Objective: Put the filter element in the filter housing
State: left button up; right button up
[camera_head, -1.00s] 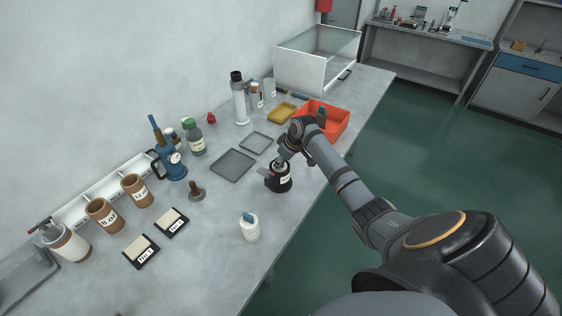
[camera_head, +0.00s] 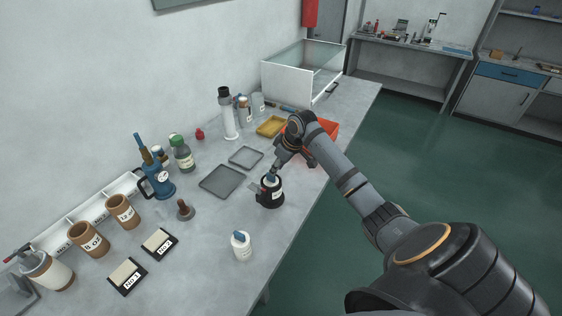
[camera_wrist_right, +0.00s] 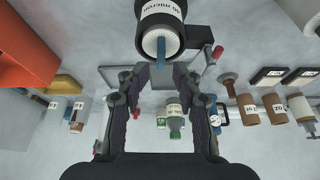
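The black filter housing (camera_head: 270,198) with a white label stands upright on the bench. In the right wrist view the housing (camera_wrist_right: 142,12) is at the top, its label reading "10 micron". A white filter element (camera_wrist_right: 151,43) with a blue stem (camera_wrist_right: 161,50) sits inside its opening. Another white element (camera_head: 241,248) with a blue top stands on the bench nearer to me. My right gripper (camera_head: 271,173) is just above the housing. In the wrist view its fingers (camera_wrist_right: 157,72) are apart, with nothing gripped between them. My left gripper is out of view.
An orange bin (camera_head: 328,129) is behind my right arm. Grey trays (camera_head: 221,181), a yellow tray (camera_head: 271,126), a blue pump (camera_head: 158,181), bottles and brown jars (camera_head: 88,240) stand toward the wall. The bench is clear between the housing and the front white element.

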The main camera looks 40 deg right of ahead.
jog(key=v, duration=0.5)
jog(key=shift+a+r+b, duration=0.1)
jog(key=shift+r+b, duration=0.25)
jog(key=shift+r, duration=0.1)
jog(key=shift+s, duration=0.1)
